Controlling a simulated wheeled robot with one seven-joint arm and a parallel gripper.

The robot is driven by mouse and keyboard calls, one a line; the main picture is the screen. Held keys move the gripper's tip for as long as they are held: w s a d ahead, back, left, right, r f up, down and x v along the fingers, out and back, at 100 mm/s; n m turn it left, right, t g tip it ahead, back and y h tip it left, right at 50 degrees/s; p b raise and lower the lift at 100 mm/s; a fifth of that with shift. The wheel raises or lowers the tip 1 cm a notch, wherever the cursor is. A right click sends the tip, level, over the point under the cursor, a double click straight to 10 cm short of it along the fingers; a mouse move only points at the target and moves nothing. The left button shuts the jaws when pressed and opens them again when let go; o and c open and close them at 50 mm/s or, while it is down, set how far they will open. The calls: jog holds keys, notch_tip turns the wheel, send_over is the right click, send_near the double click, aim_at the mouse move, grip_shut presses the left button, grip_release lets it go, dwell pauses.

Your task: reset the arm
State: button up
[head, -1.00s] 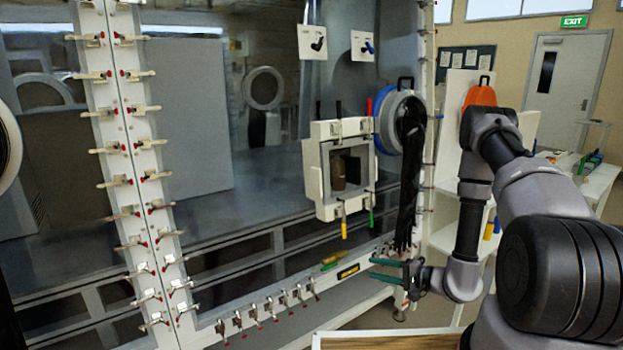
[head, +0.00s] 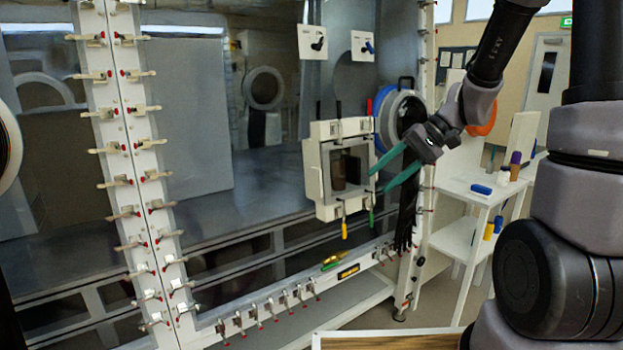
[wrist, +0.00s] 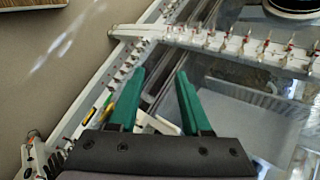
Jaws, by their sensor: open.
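My gripper (head: 380,174) has two green fingers, spread apart with nothing between them. In the head view it is in front of the glovebox front, at the right edge of the small white pass-through box (head: 327,212). In the wrist view the green fingers (wrist: 158,92) point toward the glovebox frame and its clear panel. I cannot tell whether a finger touches the pass-through box. My arm is raised, bent at the upper right of the head view.
The blue-rimmed glove port (head: 386,118) with a hanging black glove (head: 406,215) is close beside my gripper. A white side table (head: 478,190) with a blue block (head: 481,189) and small bottles stands at right. Clamps (head: 268,308) line the glovebox's lower edge.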

jog(key=s+d+r+m+t+h, duration=0.1)
jog(key=s+d+r+t+h, duration=0.2)
jog(key=r, duration=0.4)
jog(key=s+d+r+m+t+h, duration=0.1)
jog(key=s+d+r+t+h, duration=0.3)
jog(key=s+d+r, duration=0.1)
notch_tip(320, 180, up, 2)
jog(key=shift+s+d+r+m+t, duration=0.15)
jog(key=shift+s+d+m+t, duration=0.2)
jog(key=shift+s, duration=0.55)
dwell(0.7)
